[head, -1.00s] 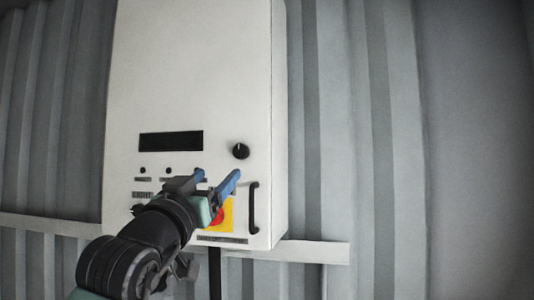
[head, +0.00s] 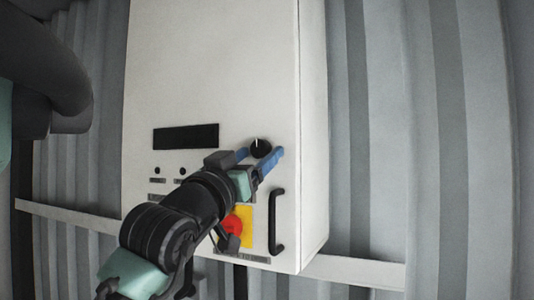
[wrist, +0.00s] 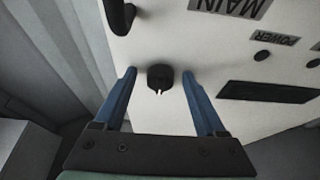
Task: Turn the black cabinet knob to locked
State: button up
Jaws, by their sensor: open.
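The black cabinet knob (head: 261,147) is on the front of the white cabinet (head: 215,60), right of the dark display window. Its pale pointer mark points about straight up in the head view. My gripper (head: 261,154) is open at the knob, with one blue finger on each side of it. In the wrist view the knob (wrist: 160,77) sits between the two spread fingers of my gripper (wrist: 158,74), with a visible gap on both sides. The fingers do not touch it there. I cannot tell how far the fingertips are from the panel.
A black handle (head: 277,222) is below right of the knob. A red button (head: 233,224) on a yellow plate (head: 247,225) is below it, partly behind my arm. The dark display (head: 186,136) and small black buttons are to the left. Corrugated wall surrounds the cabinet.

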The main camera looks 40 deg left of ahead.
jog(key=shift+s+r, duration=0.15)
jog(key=shift+s, duration=0.1)
jog(key=shift+c, duration=0.5)
grip_shut()
